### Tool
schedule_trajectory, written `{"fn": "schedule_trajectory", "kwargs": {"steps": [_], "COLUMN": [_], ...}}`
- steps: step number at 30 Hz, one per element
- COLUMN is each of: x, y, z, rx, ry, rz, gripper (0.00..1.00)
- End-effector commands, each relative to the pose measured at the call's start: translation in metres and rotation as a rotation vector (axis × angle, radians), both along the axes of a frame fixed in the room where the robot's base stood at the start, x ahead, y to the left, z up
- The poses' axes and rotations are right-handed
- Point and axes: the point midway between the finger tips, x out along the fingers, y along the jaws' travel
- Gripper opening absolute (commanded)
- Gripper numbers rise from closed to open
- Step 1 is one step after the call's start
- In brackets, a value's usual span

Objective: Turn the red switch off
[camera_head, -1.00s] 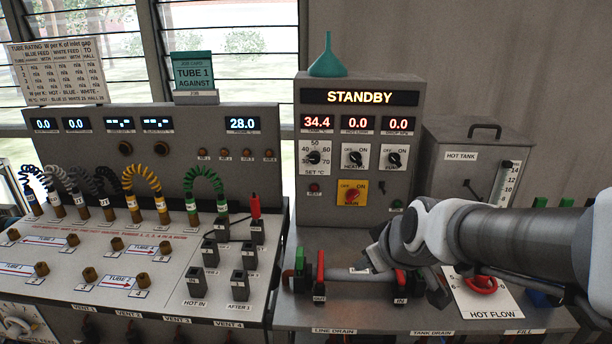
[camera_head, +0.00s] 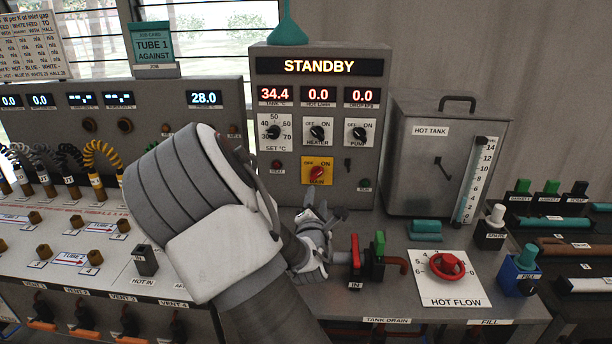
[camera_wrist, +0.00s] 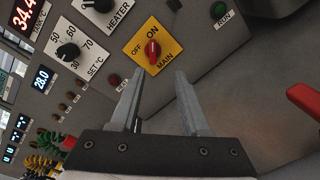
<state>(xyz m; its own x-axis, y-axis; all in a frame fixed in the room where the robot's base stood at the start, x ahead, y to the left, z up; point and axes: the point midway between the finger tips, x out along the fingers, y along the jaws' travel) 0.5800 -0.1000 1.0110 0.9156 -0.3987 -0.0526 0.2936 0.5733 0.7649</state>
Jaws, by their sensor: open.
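The red switch (camera_head: 317,172) is a rotary knob on a yellow plate marked OFF, ON and MAIN, low on the front of the grey control box. It also shows in the wrist view (camera_wrist: 152,49), where its long axis points toward the ON mark. My gripper (camera_head: 322,208) is just below the yellow plate in the head view. In the wrist view its two fingers (camera_wrist: 158,85) are apart with nothing between them, and the switch lies beyond their tips. No contact with the switch shows.
Heater (camera_head: 317,133) and pump (camera_head: 359,133) knobs sit above the switch, with a set-temperature dial (camera_head: 273,131) to their left. Red (camera_head: 355,252) and green (camera_head: 379,242) valve handles stand right of my wrist. The hot tank (camera_head: 445,160) stands farther right.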

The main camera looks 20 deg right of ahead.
Motion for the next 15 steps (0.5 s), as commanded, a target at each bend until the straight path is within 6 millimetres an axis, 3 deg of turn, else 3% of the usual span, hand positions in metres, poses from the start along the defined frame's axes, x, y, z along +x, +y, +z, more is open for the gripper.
{"fn": "schedule_trajectory", "kwargs": {"steps": [8,15], "x": [0.009,0.036], "y": [0.0,-0.012], "z": [0.004,0.003], "rx": [-0.106,-0.104], "ry": [-0.015,-0.016], "rz": [0.017,0.015], "gripper": [0.46,0.46]}}
